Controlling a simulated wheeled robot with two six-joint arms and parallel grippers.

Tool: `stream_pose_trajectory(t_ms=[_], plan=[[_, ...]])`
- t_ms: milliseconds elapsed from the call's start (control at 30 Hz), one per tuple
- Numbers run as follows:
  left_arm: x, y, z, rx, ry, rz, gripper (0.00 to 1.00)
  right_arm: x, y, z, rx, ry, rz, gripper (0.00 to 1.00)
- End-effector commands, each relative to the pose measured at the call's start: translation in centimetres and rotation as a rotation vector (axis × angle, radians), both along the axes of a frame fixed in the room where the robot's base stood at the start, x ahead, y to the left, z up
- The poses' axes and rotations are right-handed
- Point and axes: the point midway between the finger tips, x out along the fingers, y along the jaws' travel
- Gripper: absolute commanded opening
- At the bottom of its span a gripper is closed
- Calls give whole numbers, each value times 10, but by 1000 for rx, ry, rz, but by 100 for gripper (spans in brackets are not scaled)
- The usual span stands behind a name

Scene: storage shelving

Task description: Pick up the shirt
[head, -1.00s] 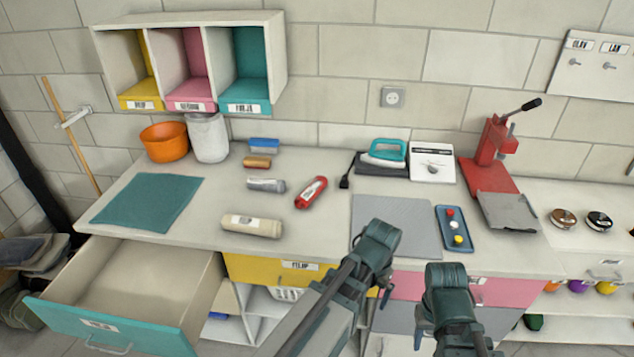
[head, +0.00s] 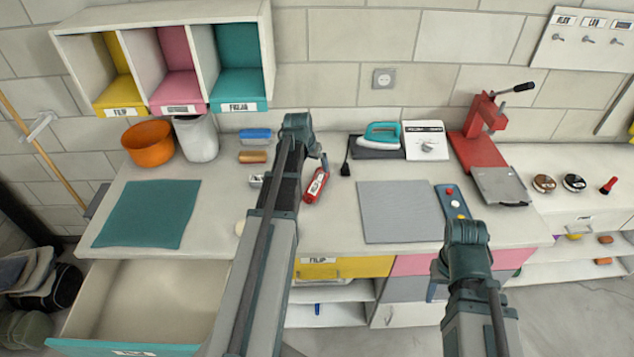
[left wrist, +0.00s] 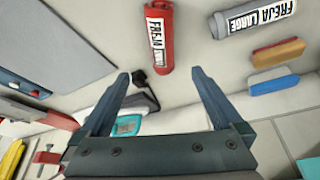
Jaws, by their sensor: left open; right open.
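No thing is plainly recognisable as a shirt. A flat teal cloth or mat (head: 148,214) lies at the left. My left gripper (left wrist: 160,73) is open and empty above the worktop, close to the red roll. My right gripper (head: 467,235) is at the worktop's front edge, open.
An iron (head: 382,134), a red press (head: 485,125) and a blue tray (head: 453,203) stand to the right. A grey mat (head: 400,212) lies bare. An orange bucket (head: 148,144) and white bin (head: 197,138) stand behind. A drawer (head: 150,300) is open at lower left.

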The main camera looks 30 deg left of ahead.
Motion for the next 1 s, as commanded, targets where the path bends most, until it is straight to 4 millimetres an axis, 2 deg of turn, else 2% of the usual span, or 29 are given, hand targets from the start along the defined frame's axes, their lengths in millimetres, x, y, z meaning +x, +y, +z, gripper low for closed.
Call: stream_pose_trajectory(t_ms=[600, 1000], plan=[[29, 5, -76, 0, 1, 0, 100, 0, 0, -76, 0, 0, -2, 50], [32, 6, -84, 0, 1, 0, 100, 0, 0, -84, 0, 0, -2, 50]])
